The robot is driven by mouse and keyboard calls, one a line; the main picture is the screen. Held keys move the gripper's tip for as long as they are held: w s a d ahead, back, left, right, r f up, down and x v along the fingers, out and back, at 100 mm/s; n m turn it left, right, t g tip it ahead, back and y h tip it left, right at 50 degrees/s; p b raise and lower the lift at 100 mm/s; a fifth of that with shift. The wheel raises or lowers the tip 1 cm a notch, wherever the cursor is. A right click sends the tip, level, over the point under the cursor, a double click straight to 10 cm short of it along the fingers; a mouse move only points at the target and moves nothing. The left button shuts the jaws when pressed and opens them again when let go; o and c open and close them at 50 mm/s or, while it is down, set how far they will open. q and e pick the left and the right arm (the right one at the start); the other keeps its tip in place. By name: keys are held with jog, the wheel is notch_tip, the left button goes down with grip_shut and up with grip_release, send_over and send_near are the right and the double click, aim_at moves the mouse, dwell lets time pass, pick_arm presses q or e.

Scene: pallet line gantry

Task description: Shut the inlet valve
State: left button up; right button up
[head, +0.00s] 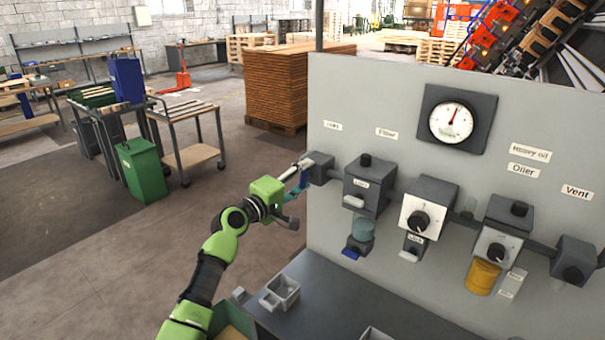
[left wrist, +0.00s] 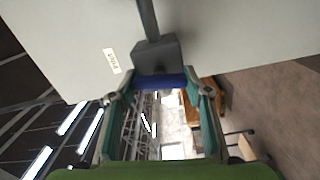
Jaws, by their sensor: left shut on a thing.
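The inlet valve is a dark grey block (head: 319,167) at the left end of the pipe row on the panel, below a small label (head: 332,125). Its blue handle (left wrist: 161,82) crosses just in front of the block (left wrist: 157,57) in the left wrist view. My left gripper (left wrist: 161,92) is shut on this handle, one finger at each end of it. In the head view the left gripper (head: 299,180) reaches the valve from the left and hides most of the handle. I cannot tell how far the handle is turned. My right gripper is not in view.
The light grey panel (head: 345,85) also bears a gauge (head: 451,122), a filter unit (head: 367,187), a regulator (head: 427,207), an oiler (head: 505,235) and a vent block (head: 574,262). A dark shelf (head: 330,300) with a small grey tray (head: 280,293) lies below.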

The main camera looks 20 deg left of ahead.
pick_arm(q)
jog(key=shift+n+p, duration=0.3)
jog(key=shift+n, duration=0.5)
jog(key=shift+o, duration=0.2)
jog(key=o, duration=1.1)
jog(key=shift+f, duration=0.1)
jog(key=shift+s+a, duration=0.1)
jog(key=shift+s, duration=0.05)
jog(key=v, duration=1.1)
jog(key=shift+s+a, duration=0.1)
jog(key=shift+s, duration=0.25)
